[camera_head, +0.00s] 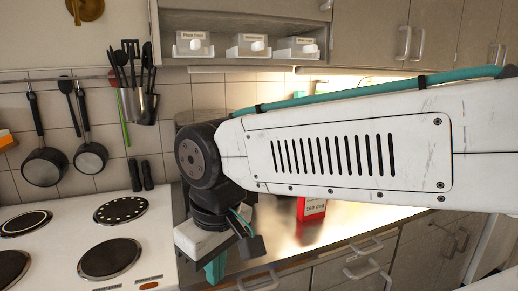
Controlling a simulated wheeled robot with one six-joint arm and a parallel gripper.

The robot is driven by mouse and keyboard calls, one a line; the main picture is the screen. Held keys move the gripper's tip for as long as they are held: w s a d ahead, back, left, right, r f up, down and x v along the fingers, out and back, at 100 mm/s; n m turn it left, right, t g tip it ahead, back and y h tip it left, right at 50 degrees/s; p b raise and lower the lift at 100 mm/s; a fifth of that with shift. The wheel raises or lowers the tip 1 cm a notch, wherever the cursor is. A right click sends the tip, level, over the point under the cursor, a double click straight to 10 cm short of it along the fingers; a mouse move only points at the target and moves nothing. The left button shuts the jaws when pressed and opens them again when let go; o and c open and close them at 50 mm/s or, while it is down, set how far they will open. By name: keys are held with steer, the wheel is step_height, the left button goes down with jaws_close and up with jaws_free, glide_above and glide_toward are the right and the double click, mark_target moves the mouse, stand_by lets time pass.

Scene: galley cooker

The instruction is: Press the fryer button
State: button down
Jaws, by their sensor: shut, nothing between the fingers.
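My white arm crosses the picture from the right and bends down at its dark wrist joint. My gripper (215,270) hangs below the wrist, over the edge between the cooker and the steel counter. Its teal tip points down and is shut, with nothing seen in it. The fryer and its button cannot be made out clearly. A grey metal body (198,117) shows in part behind my wrist; I cannot tell whether it is the fryer. A red box with a white "160 deg" label (313,208) stands on the counter, partly hidden by my arm.
The white cooker (62,236) with several dark hotplates is at left. Pans (45,166) and utensils hang on the tiled wall above it. The counter (345,222) right of my gripper looks mostly clear. Cabinets and a shelf with small bins (193,45) are above.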

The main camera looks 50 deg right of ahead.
steer(key=shift+w, duration=0.15)
steer(key=w+d+r+m+t+y, duration=0.2)
steer(key=w+d+m+t+y, duration=0.2)
steer(key=w+d+m+y, duration=0.5)
steer(key=w+d+m+t+h, duration=0.1)
steer(key=d+m+t+h, duration=0.1)
steer(key=d, duration=0.6)
steer(key=w+d+r+m+t+h, duration=0.1)
steer(key=w+d+m+t+h, duration=0.1)
steer(key=d+m, duration=0.3)
steer(key=w+d+r+m+t+h, duration=0.1)
steer(key=d+m+t+h, duration=0.2)
steer(key=d, duration=0.7)
steer(key=shift+w+d+m+t, duration=0.3)
steer(key=shift+m, duration=0.2)
steer(key=shift+w+r, duration=0.1)
